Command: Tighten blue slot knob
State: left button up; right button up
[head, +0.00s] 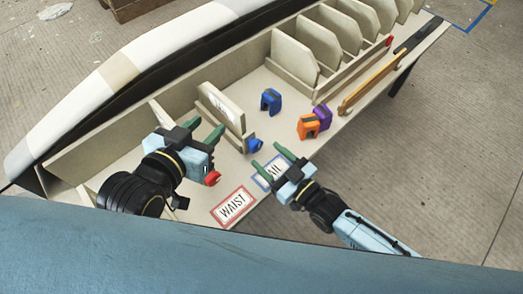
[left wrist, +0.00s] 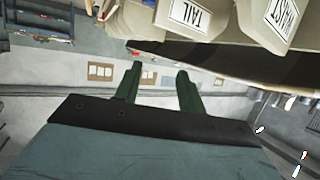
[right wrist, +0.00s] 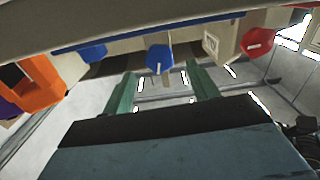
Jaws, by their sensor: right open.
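The blue slot knob (head: 254,146) sits at the near end of the slot holding a pale upright board (head: 222,106). In the right wrist view the blue knob (right wrist: 158,58) shows ahead, between the lines of the two fingers. My right gripper (head: 268,158) is open and empty, its green fingertips just short of the knob, apart from it as far as I can tell. My left gripper (head: 205,128) is open and empty, above the bench beside the board. A red knob (head: 212,178) lies under the left gripper and also shows in the right wrist view (right wrist: 257,40).
A blue clamp (head: 271,101), an orange clamp (head: 307,127) and a purple clamp (head: 323,115) stand on the bench. WAIST (head: 233,205) and TAIL (head: 274,172) labels mark the near edge. Several pale boards stand at the back right; a long wooden-handled tool (head: 372,85) lies near the edge.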

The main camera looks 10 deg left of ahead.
aim_at(259, 148)
jog(key=x, duration=0.2)
jog(key=shift+w+a+b, duration=0.25)
jog(key=shift+b, duration=0.15)
pick_arm(q)
jog(key=shift+w+d+r+t+h, duration=0.25)
jog(key=shift+r+t, duration=0.35)
jog(key=shift+r, duration=0.25)
jog(key=shift+w+d+r+t+h, duration=0.2)
jog(key=shift+r+t, duration=0.4)
jog(key=shift+r, duration=0.3)
jog(key=shift+w+d+r+t+h, duration=0.15)
jog(key=shift+w+d+r+t, duration=0.1)
jog(key=shift+r+t, duration=0.5)
pick_arm(e)
jog(key=shift+w+a, duration=0.3)
jog(key=shift+a, duration=0.1)
pick_arm(q)
jog(key=shift+r, duration=0.1)
pick_arm(e)
jog(key=c, duration=1)
pick_arm(q)
jog(key=shift+g, duration=0.25)
